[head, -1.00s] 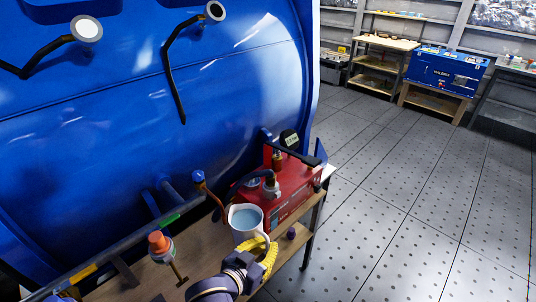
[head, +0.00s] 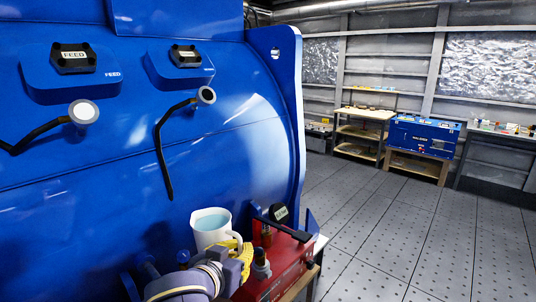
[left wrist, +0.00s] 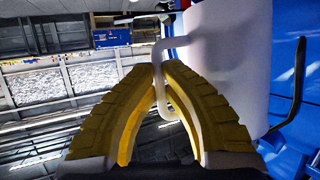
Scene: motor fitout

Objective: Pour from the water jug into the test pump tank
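The water jug (head: 207,240) is white, upright, and holds light blue water. My left gripper (head: 242,258) is shut on its handle, at the jug's lower right in the head view. In the left wrist view, the yellow fingers (left wrist: 160,72) close around the handle, with the white jug wall (left wrist: 232,70) at the right. The red test pump (head: 288,274) stands just right of the jug and gripper; its lower part is cut off by the picture edge. I cannot make out the tank's opening. My right gripper is not in view.
The large blue boiler (head: 100,190) fills the left side, with black levers (head: 160,150) sticking out from it. A shelf bench (head: 358,135) and a blue machine (head: 423,135) stand far back. The floor (head: 390,235) at the right is clear.

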